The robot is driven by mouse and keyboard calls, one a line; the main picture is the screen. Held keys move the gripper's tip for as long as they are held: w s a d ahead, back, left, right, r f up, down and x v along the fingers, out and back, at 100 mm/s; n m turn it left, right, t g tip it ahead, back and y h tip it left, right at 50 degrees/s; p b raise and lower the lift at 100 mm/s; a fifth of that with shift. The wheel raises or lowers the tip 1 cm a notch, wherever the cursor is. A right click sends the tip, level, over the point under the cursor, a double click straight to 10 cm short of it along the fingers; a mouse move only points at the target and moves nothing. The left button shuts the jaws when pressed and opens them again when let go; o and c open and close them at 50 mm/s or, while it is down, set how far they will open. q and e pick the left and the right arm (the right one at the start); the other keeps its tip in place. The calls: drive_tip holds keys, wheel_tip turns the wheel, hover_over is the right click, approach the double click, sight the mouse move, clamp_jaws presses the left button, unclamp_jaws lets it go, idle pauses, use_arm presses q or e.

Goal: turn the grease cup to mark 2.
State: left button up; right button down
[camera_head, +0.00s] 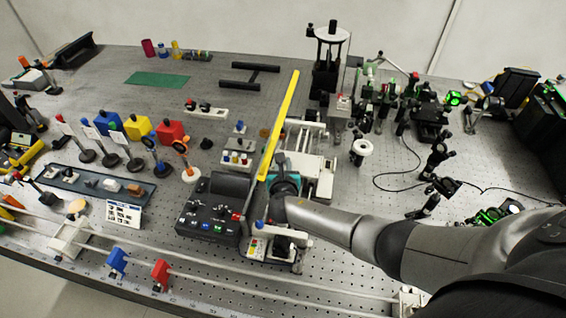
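My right arm comes in from the right edge, and its dark gripper (284,178) is over the middle of the bench, beside a white and teal machine (318,178). The gripper's fingers are hidden or too small to make out, so I cannot tell whether it is open, shut or touching anything. I cannot pick out the grease cup or its marks with certainty; it may be behind the gripper. A white round part with a dark centre (361,148) stands to the right of the machine. My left gripper is not in view.
A long yellow bar (283,115) slants past the gripper's left side. A black control box (212,210) and a small keypad device (262,244) stand in front. Optics mounts (430,118) crowd the right. Coloured blocks (138,127) stand left. The bench around the green mat (157,79) is fairly clear.

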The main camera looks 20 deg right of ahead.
drive_tip(key=c, duration=0.8)
unclamp_jaws()
drive_tip(key=shift+o, duration=0.2)
drive_tip(key=shift+s+a+r, duration=0.2)
drive_tip(key=shift+s, duration=0.2)
drive_tip(key=p+v, duration=0.3)
drive_tip(key=v, duration=1.1)
drive_tip(key=shift+s, duration=0.15)
drive_tip(key=shift+a+f, duration=0.1)
